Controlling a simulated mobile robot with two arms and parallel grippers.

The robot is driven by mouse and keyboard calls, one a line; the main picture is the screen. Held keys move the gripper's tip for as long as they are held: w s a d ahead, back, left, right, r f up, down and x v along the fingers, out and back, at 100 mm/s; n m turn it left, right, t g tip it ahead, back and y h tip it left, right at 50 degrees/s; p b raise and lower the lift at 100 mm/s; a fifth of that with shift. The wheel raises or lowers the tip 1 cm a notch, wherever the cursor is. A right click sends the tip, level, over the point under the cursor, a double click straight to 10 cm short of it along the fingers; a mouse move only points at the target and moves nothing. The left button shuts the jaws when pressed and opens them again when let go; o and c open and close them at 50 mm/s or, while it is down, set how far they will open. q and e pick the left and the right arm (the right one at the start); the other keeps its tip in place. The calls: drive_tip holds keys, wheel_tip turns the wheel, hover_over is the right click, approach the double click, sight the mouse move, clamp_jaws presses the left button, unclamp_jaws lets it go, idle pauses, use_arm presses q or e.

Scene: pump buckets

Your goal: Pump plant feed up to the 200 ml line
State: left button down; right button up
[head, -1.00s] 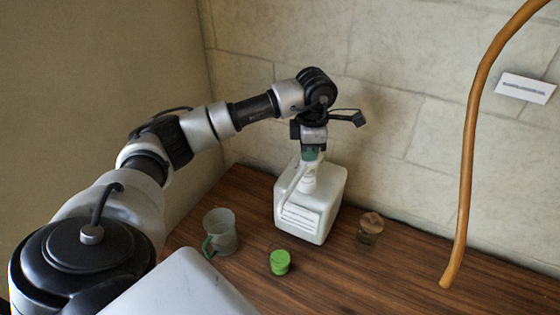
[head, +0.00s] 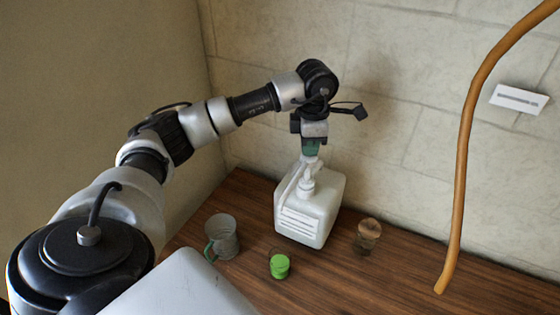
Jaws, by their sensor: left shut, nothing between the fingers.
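A white pump bucket (head: 322,212) with a lined label stands on the wooden table near the wall. Its white pump head (head: 308,182) sticks up from the top, and a thin spout reaches down to the left. My left gripper (head: 311,156) is shut and empty, pointing down right above the pump head; I cannot tell whether they touch. A grey, see-through jug (head: 226,238) with a green handle stands left of the bucket. Its marks and any liquid in it are too small to tell. My right gripper is not in view.
A small cup with bright green content (head: 279,267) stands in front of the bucket. A small jar with a brown top (head: 367,236) stands to its right. An orange-brown hose (head: 463,170) hangs at the right, and a white label (head: 519,98) is on the wall.

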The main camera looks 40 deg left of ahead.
sight(308, 163)
use_arm(q)
drive_tip(key=shift+s+f+b, duration=0.1)
drive_tip(key=shift+f+b, duration=1.8)
drive_tip(key=shift+f, duration=0.7)
drive_tip(key=shift+r+p, duration=1.65)
drive_tip(key=shift+r, duration=0.95)
